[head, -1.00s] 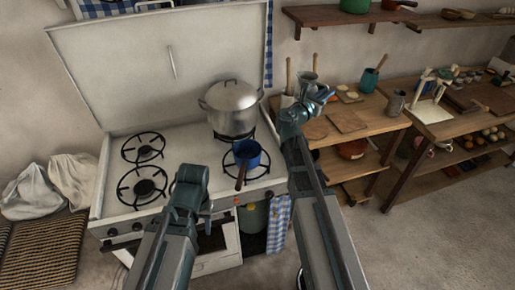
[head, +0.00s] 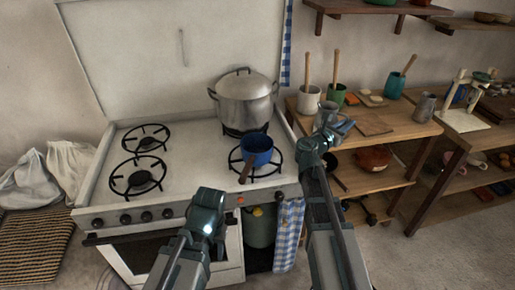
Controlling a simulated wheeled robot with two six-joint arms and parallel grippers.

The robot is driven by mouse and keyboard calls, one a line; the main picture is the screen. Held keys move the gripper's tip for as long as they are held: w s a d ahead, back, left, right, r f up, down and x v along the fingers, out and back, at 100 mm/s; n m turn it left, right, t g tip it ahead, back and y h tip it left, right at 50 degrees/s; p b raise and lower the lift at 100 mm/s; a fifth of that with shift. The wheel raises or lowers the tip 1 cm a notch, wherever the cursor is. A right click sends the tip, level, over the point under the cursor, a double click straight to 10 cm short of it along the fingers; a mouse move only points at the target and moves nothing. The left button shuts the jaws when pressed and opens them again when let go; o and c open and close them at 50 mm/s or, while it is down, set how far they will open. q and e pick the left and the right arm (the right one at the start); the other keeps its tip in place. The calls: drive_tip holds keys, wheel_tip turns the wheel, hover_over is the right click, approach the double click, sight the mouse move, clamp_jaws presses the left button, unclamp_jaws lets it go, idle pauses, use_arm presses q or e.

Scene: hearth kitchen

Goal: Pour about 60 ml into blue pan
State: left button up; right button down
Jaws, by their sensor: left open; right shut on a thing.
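The blue pan (head: 257,149) sits on the front right burner of the white stove (head: 190,160), its brown handle pointing toward the front edge. My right gripper (head: 338,130) is shut on a grey metal cup (head: 326,113), right of the pan and apart from it. The cup looks roughly upright; its contents cannot be seen. My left gripper (head: 208,205) is open and empty in front of the stove's front edge, left of and nearer than the pan. Its fingertips are hard to make out.
A large lidded metal pot (head: 246,98) stands on the burner behind the pan. The left burners (head: 138,180) are empty. A wooden side table (head: 385,130) at right holds a white crock (head: 309,99), a teal cup (head: 394,86) and another grey mug (head: 425,107).

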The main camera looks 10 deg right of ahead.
wheel_tip(320, 180, down, 7)
drive_tip(key=b, duration=0.5)
drive_tip(key=w+a+f+n+t+y+b, duration=0.1)
drive_tip(key=a, duration=0.1)
drive_tip(key=w+a+f+n+t+y+b, duration=0.1)
drive_tip(key=w+a+n+t+y, duration=0.1)
drive_tip(key=w+a+f+n+t+y+b, duration=0.1)
drive_tip(key=a+t+y, duration=0.1)
drive_tip(key=a, duration=0.1)
drive_tip(key=shift+w+n+b, duration=0.3)
drive_tip(key=shift+w+n, duration=0.05)
drive_tip(key=shift+n, duration=0.05)
drive_tip(key=shift+w+a+f+n+t+y, duration=0.15)
drive_tip(key=shift+w+a+n+t+y, duration=0.15)
drive_tip(key=shift+a+t+y, duration=0.25)
drive_tip(key=shift+r, duration=0.2)
